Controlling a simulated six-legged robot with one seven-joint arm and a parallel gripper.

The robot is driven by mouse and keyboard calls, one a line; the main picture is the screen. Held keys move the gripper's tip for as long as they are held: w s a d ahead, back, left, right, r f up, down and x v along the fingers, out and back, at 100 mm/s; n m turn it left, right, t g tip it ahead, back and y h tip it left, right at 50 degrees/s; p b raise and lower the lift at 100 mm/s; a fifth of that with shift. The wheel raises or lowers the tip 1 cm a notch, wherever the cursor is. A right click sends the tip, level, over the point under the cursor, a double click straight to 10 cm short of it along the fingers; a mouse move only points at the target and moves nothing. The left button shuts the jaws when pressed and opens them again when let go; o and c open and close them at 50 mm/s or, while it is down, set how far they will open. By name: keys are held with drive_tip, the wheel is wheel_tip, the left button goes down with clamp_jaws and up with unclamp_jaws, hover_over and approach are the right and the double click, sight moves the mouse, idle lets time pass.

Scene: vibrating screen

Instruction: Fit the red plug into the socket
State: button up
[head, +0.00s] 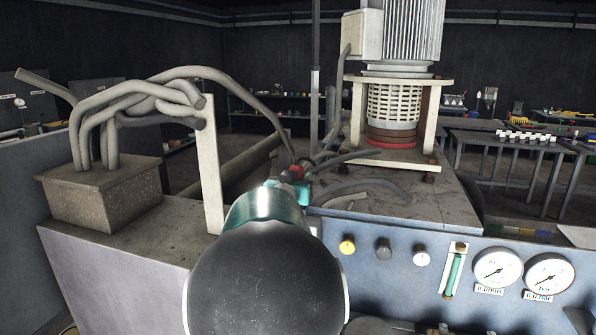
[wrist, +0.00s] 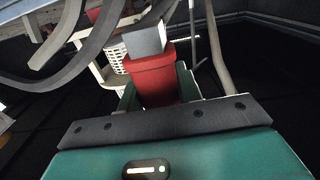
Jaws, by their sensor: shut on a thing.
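The red plug (wrist: 153,80) is held between the green fingers of my gripper (wrist: 157,92) in the wrist view. A grey square block (wrist: 145,40) sits at the plug's far end; I cannot tell whether it is part of the plug or something beyond it. In the head view the red plug (head: 295,172) shows small beyond my arm, near dark hoses over the machine's top. My gripper (head: 303,187) is mostly hidden there by my own arm. I cannot make out the socket in either view.
Grey hoses (head: 140,98) arch from a box at left past a pale upright post (head: 211,165). A motor (head: 400,60) stands on a frame behind. The blue panel (head: 400,290) carries knobs and gauges. In the wrist view, hoses (wrist: 75,30) pass close to the plug.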

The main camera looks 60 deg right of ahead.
drive_tip(key=shift+f, duration=1.1)
drive_tip(key=shift+f, duration=1.5)
idle(0.7)
drive_tip(key=o, duration=1.1)
drive_tip(key=a, duration=0.4)
drive_tip(key=s+a, duration=0.1)
drive_tip(key=a, duration=0.4)
drive_tip(key=s+a, duration=0.1)
drive_tip(key=a, duration=0.3)
drive_tip(key=shift+s+a+f, duration=0.1)
drive_tip(key=shift+a, duration=0.2)
